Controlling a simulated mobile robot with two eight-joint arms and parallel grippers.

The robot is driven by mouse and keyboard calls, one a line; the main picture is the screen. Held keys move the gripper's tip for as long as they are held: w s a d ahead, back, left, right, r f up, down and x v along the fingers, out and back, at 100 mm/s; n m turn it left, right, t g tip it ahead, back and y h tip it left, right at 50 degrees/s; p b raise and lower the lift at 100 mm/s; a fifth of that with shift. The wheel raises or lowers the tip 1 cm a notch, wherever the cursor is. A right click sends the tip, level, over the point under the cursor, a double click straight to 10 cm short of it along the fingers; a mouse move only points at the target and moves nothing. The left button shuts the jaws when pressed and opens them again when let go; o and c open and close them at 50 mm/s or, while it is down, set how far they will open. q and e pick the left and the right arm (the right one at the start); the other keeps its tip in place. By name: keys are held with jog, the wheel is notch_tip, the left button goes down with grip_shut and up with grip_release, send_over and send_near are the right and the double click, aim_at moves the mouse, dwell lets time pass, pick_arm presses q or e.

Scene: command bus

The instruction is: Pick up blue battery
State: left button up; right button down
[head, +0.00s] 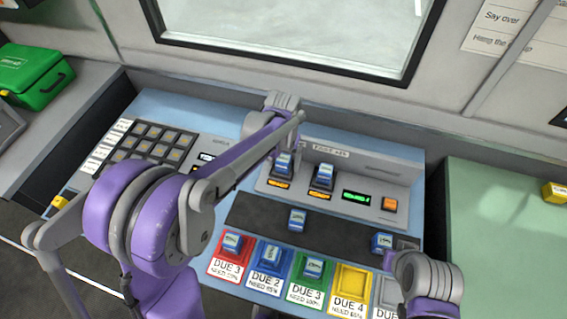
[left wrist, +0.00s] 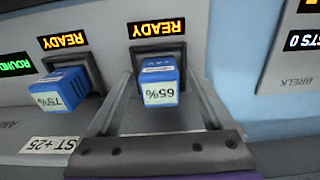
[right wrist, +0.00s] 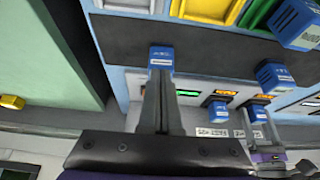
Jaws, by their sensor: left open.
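A blue battery (left wrist: 160,82) labelled 65% sits in a charger slot under a READY sign; it also shows in the head view (head: 283,165). My left gripper (left wrist: 160,95) is open, with one finger on each side of this battery; contact is unclear. A second blue battery (left wrist: 62,90), labelled 75%, sits in the neighbouring slot (head: 322,177). Another blue battery (head: 297,219) lies on the dark strip. My right gripper (right wrist: 161,75) has its fingers close together, at a blue battery (right wrist: 161,57) at the strip's right end. Whether they touch is unclear.
Red (head: 227,270), blue (head: 262,283) and green (head: 309,291) bays each hold a blue battery; the yellow bay (head: 350,280) is empty. An orange button (head: 390,205) is on the charger's right. A green bench (head: 500,240) with a yellow block (head: 554,192) stands right.

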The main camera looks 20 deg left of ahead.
pick_arm(q)
jog(key=shift+c, duration=0.3)
grip_shut()
